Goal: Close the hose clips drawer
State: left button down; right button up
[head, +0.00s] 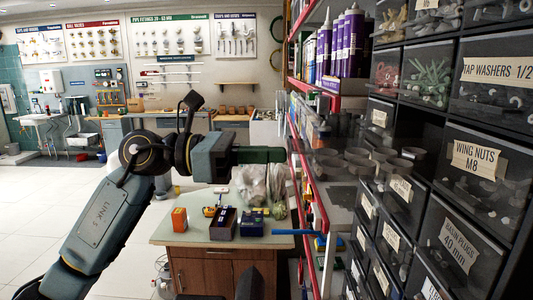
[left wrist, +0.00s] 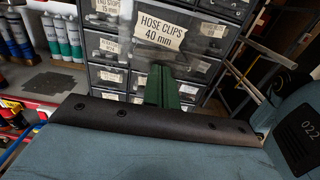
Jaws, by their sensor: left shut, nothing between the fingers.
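The hose clips drawer (head: 368,160) sticks out to the left from the dark drawer cabinet in the head view, with several grey rings visible inside. Its clear front with the label "HOSE CLIPS 40 mm" (left wrist: 162,31) fills the upper middle of the left wrist view. My left gripper (head: 284,155) has its green fingers shut and empty, pointing right at the drawer's outer end. In the left wrist view the fingers (left wrist: 161,72) reach up to just below the label. I cannot tell whether they touch the front.
Other labelled drawers, such as wing nuts (head: 475,160) and basin plugs (head: 459,246), surround the open one. A red-edged shelf (head: 305,185) with tubes stands close behind my gripper. A small table (head: 185,232) with boxes is beyond. The floor at left is clear.

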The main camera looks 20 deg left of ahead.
aim_at(371, 154)
pick_arm(q)
jog(key=p+x, duration=0.2)
jog(key=x, duration=1.4)
jog(key=shift+d, duration=0.15)
